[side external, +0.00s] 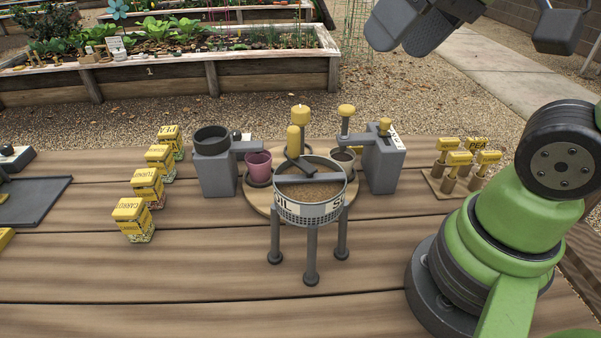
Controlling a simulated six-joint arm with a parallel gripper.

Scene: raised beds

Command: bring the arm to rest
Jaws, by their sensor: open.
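My gripper (412,36) is at the top right edge of the side external view, high above the table and well clear of everything on it. Its dark grey fingers show in part, and the rest of it is cut off by the top of the picture. It is open, and I see nothing held in it. My green arm rises from a dark round base at the right of the wooden table (120,285).
A soil sieve (312,212) on legs stands mid-table, before a round wooden turntable (262,203) with a pink pot (258,167). Grey dispensers (215,175) (384,165) flank it. Seed packets (134,220) line the left; yellow-topped stamps (458,163) stand right. The front table is clear.

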